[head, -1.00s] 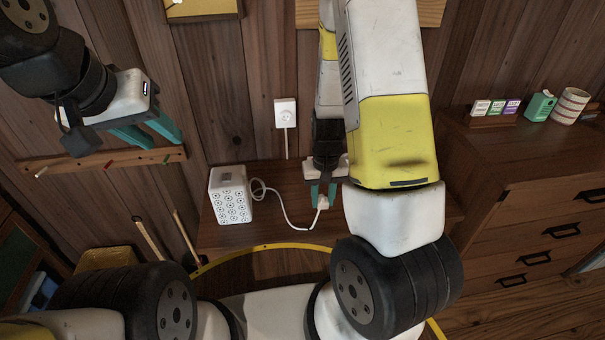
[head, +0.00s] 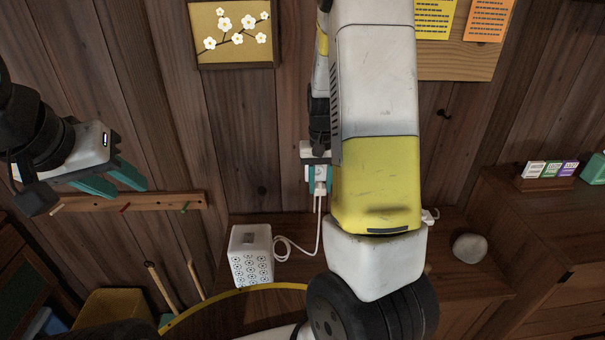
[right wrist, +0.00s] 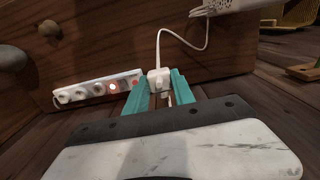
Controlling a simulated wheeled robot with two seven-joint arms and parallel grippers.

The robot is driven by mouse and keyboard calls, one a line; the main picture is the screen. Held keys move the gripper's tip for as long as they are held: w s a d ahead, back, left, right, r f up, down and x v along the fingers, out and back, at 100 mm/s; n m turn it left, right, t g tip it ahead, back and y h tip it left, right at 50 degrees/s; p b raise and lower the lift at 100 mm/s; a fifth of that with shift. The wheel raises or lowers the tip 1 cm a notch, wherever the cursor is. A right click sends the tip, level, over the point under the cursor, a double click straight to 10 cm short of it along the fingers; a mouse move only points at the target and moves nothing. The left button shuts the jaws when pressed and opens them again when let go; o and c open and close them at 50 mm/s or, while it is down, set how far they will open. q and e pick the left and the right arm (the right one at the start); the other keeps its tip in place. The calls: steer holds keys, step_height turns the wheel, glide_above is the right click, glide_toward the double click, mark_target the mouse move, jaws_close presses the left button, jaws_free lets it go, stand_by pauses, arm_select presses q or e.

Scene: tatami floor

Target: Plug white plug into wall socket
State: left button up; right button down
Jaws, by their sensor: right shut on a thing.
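The white plug (right wrist: 158,79) is between the teal fingers of my right gripper (right wrist: 160,92) in the right wrist view, with its cord trailing away. In the head view my right gripper (head: 319,174) is shut on the plug (head: 320,186) in front of the wall, above the cabinet top, and the cord hangs down from it. The wall socket does not show now; the gripper and arm cover that part of the wall. I cannot tell whether plug and socket touch. My left gripper (head: 115,180) is open and empty at the left.
The white patterned box (head: 251,258) with the cord stands on the cabinet top (head: 365,262). A power strip (right wrist: 95,90) with several outlets and a red light lies there, mostly hidden by my arm in the head view. A stone (head: 469,248) sits right. A peg rail (head: 130,203) is left.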

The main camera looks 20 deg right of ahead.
steer(key=shift+w, duration=0.15)
steer(key=shift+w+d, duration=0.25)
steer(key=shift+w, duration=0.65)
steer(key=shift+w+d, duration=0.2)
steer(key=shift+w, duration=0.65)
steer(key=shift+w+d, duration=0.25)
steer(key=shift+w, duration=0.65)
steer(key=shift+w+d, duration=0.15)
steer(key=shift+w, duration=0.35)
steer(key=c, duration=1)
jaws_free()
steer(key=shift+o, duration=0.2)
steer(key=shift+r, duration=0.15)
step_height(320, 180, up, 8)
steer(key=shift+f, duration=0.25)
steer(key=shift+r, duration=0.1)
